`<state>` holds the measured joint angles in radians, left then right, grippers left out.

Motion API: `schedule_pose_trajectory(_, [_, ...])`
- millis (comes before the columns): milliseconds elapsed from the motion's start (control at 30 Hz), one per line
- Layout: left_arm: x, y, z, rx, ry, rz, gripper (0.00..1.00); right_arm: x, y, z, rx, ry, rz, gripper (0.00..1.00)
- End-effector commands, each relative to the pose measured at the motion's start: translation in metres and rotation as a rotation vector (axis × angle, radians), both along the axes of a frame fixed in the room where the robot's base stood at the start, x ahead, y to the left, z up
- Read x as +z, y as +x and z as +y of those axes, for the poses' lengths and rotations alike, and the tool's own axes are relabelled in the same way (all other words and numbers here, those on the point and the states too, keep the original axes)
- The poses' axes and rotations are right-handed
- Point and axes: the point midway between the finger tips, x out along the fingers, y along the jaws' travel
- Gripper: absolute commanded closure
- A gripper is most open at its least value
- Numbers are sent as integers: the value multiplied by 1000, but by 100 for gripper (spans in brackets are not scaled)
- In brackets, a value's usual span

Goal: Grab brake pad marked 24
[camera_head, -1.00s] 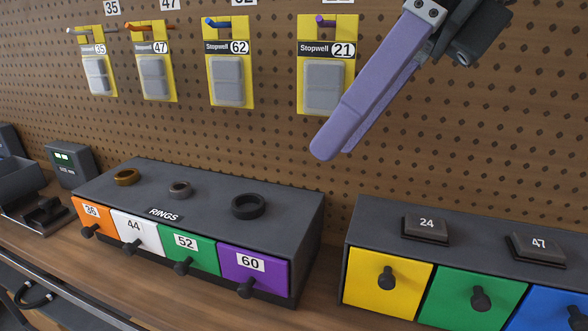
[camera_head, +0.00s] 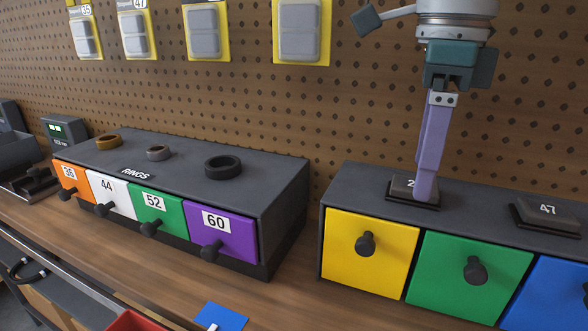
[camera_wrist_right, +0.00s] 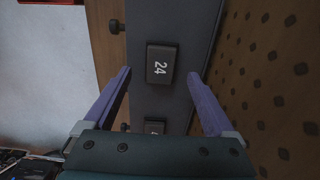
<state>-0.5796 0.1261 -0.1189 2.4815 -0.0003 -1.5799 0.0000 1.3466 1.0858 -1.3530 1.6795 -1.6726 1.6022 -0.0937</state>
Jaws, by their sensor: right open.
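The brake pad marked 24 (camera_head: 402,188) is a small dark block lying on top of the grey drawer box at the right. In the right wrist view the pad (camera_wrist_right: 161,64) lies between the fingers, ahead of their tips, with gaps on both sides. My right gripper (camera_head: 425,194) points down over the pad, and its purple fingers hide part of the number in the head view. The right gripper (camera_wrist_right: 159,74) is open and empty. I cannot tell whether the fingertips touch the pad. My left gripper is not in view.
A pad marked 47 (camera_head: 547,216) lies on the same box to the right. The box has yellow (camera_head: 370,252), green and blue drawers with protruding knobs. A rings box (camera_head: 262,185) stands to the left. The pegboard (camera_head: 360,110) rises close behind.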

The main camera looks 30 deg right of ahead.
Motion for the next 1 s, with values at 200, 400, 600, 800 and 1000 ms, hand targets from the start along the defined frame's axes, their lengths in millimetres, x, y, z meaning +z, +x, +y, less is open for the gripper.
schedule_pose_trajectory(200, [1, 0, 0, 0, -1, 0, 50, -21, 0, 0, -1, 1, 0, 10])
schedule_pose_trajectory(400, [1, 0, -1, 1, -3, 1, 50, -21, 0, 0, -1, 2, -1, 10])
schedule_pose_trajectory(600, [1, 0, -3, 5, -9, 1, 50, -21, 0, 0, -1, 2, -1, 32])
schedule_pose_trajectory(800, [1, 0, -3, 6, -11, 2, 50, -21, 0, 1, -1, 2, -1, 55])
schedule_pose_trajectory(1000, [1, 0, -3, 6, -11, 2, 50, -21, 0, 1, -1, 2, -1, 78])
